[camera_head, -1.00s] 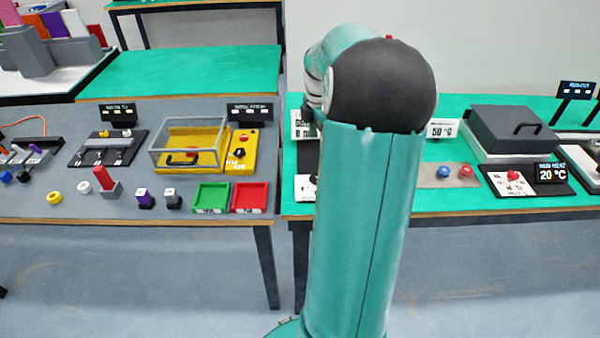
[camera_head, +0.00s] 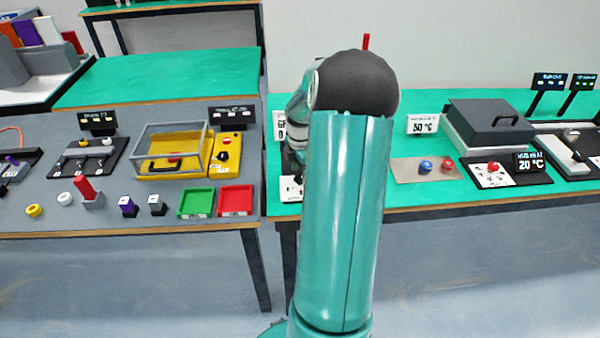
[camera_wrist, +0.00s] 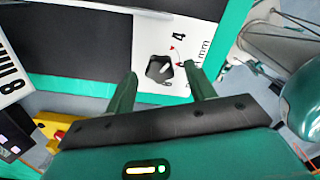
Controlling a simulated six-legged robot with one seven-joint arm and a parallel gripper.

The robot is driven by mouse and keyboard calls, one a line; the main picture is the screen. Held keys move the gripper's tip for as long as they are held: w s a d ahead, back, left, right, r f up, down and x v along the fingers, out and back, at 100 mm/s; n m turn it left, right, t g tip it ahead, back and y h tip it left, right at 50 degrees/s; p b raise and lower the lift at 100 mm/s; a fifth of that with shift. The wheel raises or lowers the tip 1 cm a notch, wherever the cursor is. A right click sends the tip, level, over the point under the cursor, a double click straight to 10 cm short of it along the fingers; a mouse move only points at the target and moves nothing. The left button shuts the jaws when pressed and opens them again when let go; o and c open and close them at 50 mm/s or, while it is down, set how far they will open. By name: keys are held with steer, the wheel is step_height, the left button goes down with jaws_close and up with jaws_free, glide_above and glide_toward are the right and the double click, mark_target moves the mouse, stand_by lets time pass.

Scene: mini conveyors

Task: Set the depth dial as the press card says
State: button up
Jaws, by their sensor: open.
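In the wrist view a black faceted dial knob (camera_wrist: 159,68) sits on a white plate (camera_wrist: 150,28) marked "4" and "mm", with small red marks beside the knob. My gripper (camera_wrist: 161,71) is open, its two green fingers on either side of the knob in the picture; I cannot tell whether they touch it. A white card (camera_wrist: 10,72) at the left edge shows a large "8" and part of more lettering, cut off. In the head view the white plate (camera_head: 288,190) is partly hidden behind my arm, and my gripper is hidden.
A dark panel (camera_wrist: 80,40) lies beside the plate in the wrist view. In the head view, a yellow press-like box with a clear cover (camera_head: 172,150) stands left, with green (camera_head: 195,202) and red (camera_head: 236,200) trays. A grey lidded box (camera_head: 488,125) stands right.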

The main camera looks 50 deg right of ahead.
steer(key=shift+f, duration=0.45)
steer(key=c, duration=1)
steer(key=shift+o, duration=0.2)
